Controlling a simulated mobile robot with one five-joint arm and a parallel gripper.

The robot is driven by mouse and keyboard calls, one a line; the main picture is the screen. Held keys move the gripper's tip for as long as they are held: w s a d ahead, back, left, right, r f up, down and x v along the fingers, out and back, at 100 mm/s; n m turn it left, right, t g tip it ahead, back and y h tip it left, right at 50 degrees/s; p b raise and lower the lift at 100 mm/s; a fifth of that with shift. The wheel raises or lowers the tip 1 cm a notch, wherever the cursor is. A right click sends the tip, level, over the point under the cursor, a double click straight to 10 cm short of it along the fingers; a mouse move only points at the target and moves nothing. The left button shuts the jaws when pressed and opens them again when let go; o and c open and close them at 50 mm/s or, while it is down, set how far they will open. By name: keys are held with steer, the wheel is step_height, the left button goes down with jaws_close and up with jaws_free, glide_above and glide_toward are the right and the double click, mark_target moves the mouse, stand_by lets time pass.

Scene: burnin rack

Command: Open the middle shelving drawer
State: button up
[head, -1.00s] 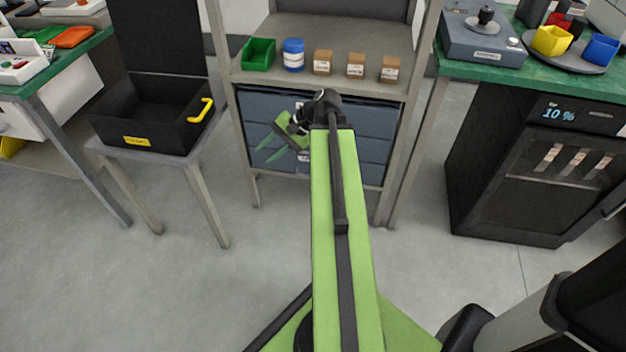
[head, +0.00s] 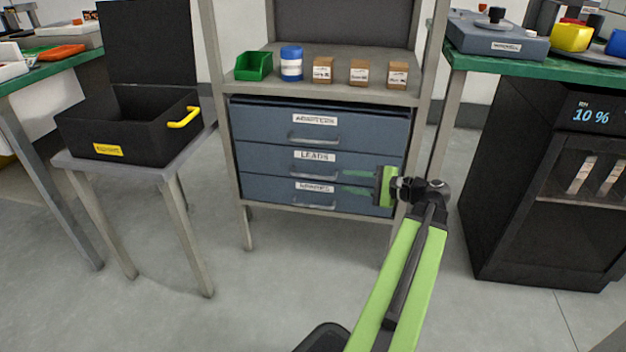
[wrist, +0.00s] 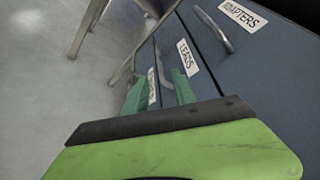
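The middle drawer, labelled LEADS (head: 265,160), is shut in the blue-grey drawer unit under the shelf. Its metal bar handle (head: 315,168) sits below the label. The drawer also shows in the wrist view (wrist: 203,82), with its handle (wrist: 162,70) beyond the fingertips. My gripper (head: 350,182) is in front of the right part of the drawers, at about the height of the middle drawer's lower edge. Its two green fingers are apart and point left. In the wrist view the gripper (wrist: 158,90) holds nothing. I cannot tell its exact distance from the drawer front.
The ADAPTERS drawer (head: 265,122) is above and another labelled drawer (head: 265,188) is below. A green bin (head: 254,66), a blue-and-white jar (head: 291,63) and small brown boxes (head: 323,70) stand on the shelf. A black case (head: 140,130) is left; a black oven (head: 520,190) is right. Floor in front is clear.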

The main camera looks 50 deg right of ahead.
mark_target(318, 176)
steer(key=b+x, duration=0.2)
steer(key=x, duration=1.1)
steer(key=shift+w+a+f, duration=0.1)
steer(key=shift+w+f, duration=0.05)
steer(key=shift+w, duration=0.25)
jaws_close()
stand_by(0.4)
